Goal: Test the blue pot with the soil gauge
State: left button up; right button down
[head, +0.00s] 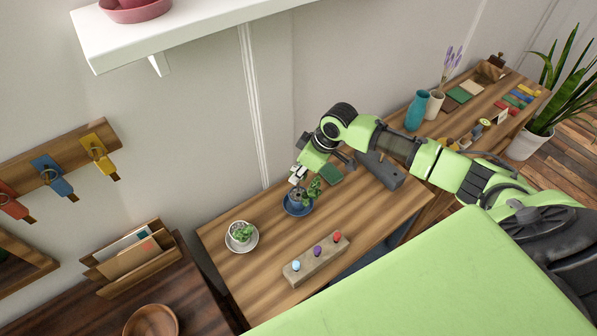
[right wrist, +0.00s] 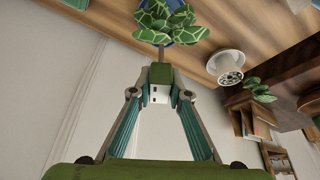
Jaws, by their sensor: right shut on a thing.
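The blue pot (head: 296,201) with a leafy plant stands on a blue saucer on the wooden table. In the right wrist view its green leaves (right wrist: 166,22) cover most of it. My right gripper (head: 297,176) is just above the blue pot. It is shut on the soil gauge, whose green head (right wrist: 160,75) sits between the fingertips. The gauge's thin probe (right wrist: 161,53) points toward the plant, and its tip is hidden by the leaves, so I cannot tell whether it is in the soil. My left gripper is not in view.
A white pot (head: 240,233) with a plant stands on a white saucer to the left. A wooden block (head: 316,259) with blue, purple and red knobs lies in front. A grey object (head: 380,171) lies to the right, beneath my arm. A white shelf (head: 180,28) is above.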

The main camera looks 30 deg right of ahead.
aim_at(298, 184)
jog(key=shift+p, duration=0.7)
dwell(0.9)
jog(key=shift+f+b, duration=1.5)
jog(key=shift+f, duration=1.3)
jog(key=c, duration=1.8)
grip_release()
jog(key=shift+c, duration=0.2)
jog(key=v, duration=1.2)
jog(key=shift+s+r, duration=0.1)
